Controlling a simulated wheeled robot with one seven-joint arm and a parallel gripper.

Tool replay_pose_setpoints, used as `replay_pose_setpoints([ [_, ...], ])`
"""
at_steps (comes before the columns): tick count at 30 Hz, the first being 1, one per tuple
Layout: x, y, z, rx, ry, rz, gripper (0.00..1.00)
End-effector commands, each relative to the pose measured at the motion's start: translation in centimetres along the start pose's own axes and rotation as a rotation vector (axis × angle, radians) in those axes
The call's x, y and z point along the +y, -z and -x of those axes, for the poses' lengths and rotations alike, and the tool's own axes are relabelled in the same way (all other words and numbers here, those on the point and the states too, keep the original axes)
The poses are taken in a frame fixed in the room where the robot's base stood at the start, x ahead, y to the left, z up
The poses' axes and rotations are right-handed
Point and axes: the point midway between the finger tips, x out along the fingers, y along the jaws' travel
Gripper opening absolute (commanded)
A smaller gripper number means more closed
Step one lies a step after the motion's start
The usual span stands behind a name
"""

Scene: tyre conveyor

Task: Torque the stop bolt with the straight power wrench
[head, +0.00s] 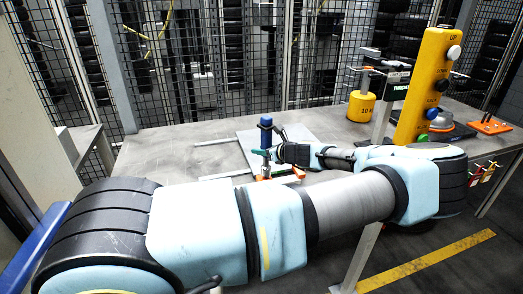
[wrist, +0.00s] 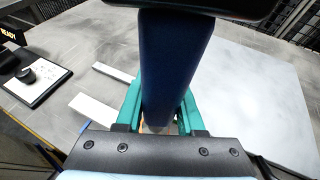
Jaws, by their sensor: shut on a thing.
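A blue, upright tool, which I take to be the straight power wrench (head: 266,134), stands in front of a pale plate on the table in the head view. My gripper (head: 262,153) reaches it from the right, with its green fingers around the tool. In the wrist view the dark blue body of the wrench (wrist: 175,60) rises between the two green fingers of my gripper (wrist: 160,110), which are shut on it. A black part of the tool crosses the top edge there. The stop bolt cannot be made out. An orange part (head: 284,174) shows low beside the tool.
The grey table (head: 170,150) has bare room at left. A yellow button post (head: 436,80), a yellow weight (head: 361,106) and an orange piece (head: 491,125) stand at right. A mesh fence (head: 210,60) runs behind. The wrist view shows a pale plate (wrist: 240,80) at right.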

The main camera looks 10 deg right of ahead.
Motion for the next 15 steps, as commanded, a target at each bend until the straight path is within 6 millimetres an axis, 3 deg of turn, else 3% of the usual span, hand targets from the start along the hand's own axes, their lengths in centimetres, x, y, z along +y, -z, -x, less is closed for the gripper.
replay_pose_setpoints([
  [15, -0.01, 0.48, -0.26, -0.002, 0.000, 0.001, 0.00],
])
